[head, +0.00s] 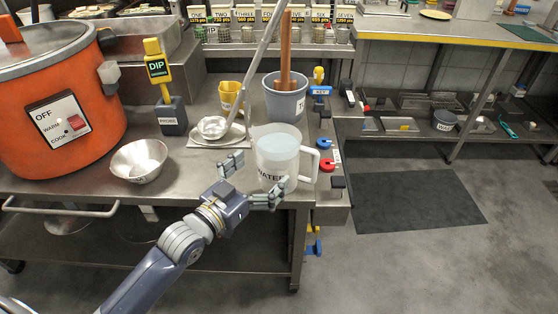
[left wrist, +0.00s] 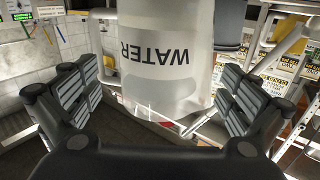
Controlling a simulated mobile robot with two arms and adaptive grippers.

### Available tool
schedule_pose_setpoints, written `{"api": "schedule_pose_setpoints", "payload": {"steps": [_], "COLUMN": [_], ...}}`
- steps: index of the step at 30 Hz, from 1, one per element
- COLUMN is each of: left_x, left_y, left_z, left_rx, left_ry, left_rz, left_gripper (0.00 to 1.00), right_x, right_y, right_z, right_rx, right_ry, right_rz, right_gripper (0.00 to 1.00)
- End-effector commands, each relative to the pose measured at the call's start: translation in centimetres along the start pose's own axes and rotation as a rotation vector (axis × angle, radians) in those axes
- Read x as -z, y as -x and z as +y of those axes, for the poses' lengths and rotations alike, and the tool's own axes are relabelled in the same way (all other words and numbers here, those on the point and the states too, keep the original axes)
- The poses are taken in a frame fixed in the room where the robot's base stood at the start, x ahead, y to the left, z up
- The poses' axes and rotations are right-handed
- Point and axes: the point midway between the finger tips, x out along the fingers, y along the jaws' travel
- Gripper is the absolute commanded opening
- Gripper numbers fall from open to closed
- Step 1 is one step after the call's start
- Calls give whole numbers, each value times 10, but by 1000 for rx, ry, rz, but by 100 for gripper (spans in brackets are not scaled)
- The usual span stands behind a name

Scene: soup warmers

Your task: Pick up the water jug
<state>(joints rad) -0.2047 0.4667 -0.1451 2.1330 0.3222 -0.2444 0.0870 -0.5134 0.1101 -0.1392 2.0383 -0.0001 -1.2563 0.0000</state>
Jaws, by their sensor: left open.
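The water jug (head: 277,158) is a translucent white pitcher with "WATER" lettering and a handle on its right side in the head view. It stands upright near the front right corner of the steel counter. My left gripper (head: 254,180) is open in front of the jug, with one finger at its left and one low at its front. In the left wrist view the jug (left wrist: 165,60) appears upside down between the two spread fingers of the gripper (left wrist: 160,105). I cannot tell whether either finger touches it. My right gripper is not in view.
A grey bucket (head: 285,100) with a wooden handle stands behind the jug. A small bowl with a ladle (head: 212,128) and a yellow cup (head: 230,97) are to its left. A metal bowl (head: 139,160) and an orange cooker (head: 58,100) stand further left. Coloured knobs (head: 325,143) line the right edge.

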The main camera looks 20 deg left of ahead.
Motion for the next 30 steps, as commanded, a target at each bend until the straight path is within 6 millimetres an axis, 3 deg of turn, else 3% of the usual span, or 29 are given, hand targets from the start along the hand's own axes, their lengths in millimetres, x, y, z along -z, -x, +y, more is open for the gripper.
{"api": "schedule_pose_setpoints", "payload": {"steps": [9, 19, 29, 30], "left_x": [-1, -5, -5, -4], "left_y": [-21, -61, -66, -66], "left_z": [0, -2, -2, -2], "left_rx": [-1, 0, 0, 0], "left_ry": [1, 1, 0, 0], "left_rz": [0, 0, -2, -2], "left_gripper": [100, 100, 100, 91], "right_x": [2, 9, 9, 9], "right_y": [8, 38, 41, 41], "right_z": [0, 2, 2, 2], "right_rx": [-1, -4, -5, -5], "right_ry": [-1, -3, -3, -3], "right_rz": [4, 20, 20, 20], "right_gripper": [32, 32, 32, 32]}}
